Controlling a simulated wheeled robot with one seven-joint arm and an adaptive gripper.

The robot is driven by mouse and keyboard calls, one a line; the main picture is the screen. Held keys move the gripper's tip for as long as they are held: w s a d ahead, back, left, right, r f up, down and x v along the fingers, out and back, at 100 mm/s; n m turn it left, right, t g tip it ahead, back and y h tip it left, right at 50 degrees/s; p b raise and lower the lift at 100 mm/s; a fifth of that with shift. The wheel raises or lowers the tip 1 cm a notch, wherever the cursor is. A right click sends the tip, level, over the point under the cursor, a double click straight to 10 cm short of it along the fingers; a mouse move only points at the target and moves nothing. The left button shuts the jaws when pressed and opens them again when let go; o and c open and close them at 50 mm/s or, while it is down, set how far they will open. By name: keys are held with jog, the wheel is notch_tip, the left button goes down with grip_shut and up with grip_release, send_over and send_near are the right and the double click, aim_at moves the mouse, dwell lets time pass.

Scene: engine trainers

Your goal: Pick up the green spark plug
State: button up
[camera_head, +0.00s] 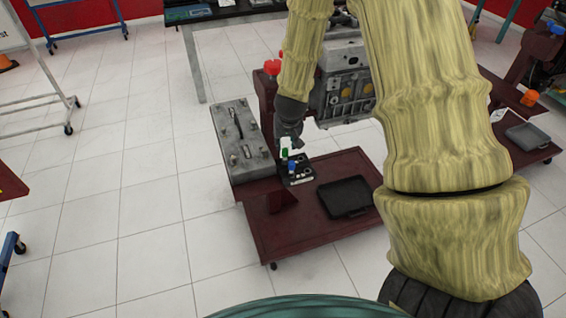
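The green spark plug (284,143) shows as a small green top just below and left of my gripper, over the black holder (300,180). My gripper (292,141) is dark, points down and is very close to the green plug. Whether its fingers touch the plug, or are open or shut, is too small to tell. A blue-topped plug (292,166) stands in the holder just below the green one. The lower part of the green plug is hard to make out.
The holder sits on a dark red cart (275,230). A grey metal case (240,145) stands to its left, and an empty black tray (349,197) lies to its right. An engine block (345,85) is behind, partly hidden by my arm.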

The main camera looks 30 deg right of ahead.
aim_at(286, 151)
jog(key=shift+s+p+x, duration=0.2)
jog(key=shift+p+x, duration=0.8)
jog(key=shift+x, duration=3.95)
jog(key=shift+d, duration=0.1)
jog(key=shift+c, duration=0.2)
grip_shut()
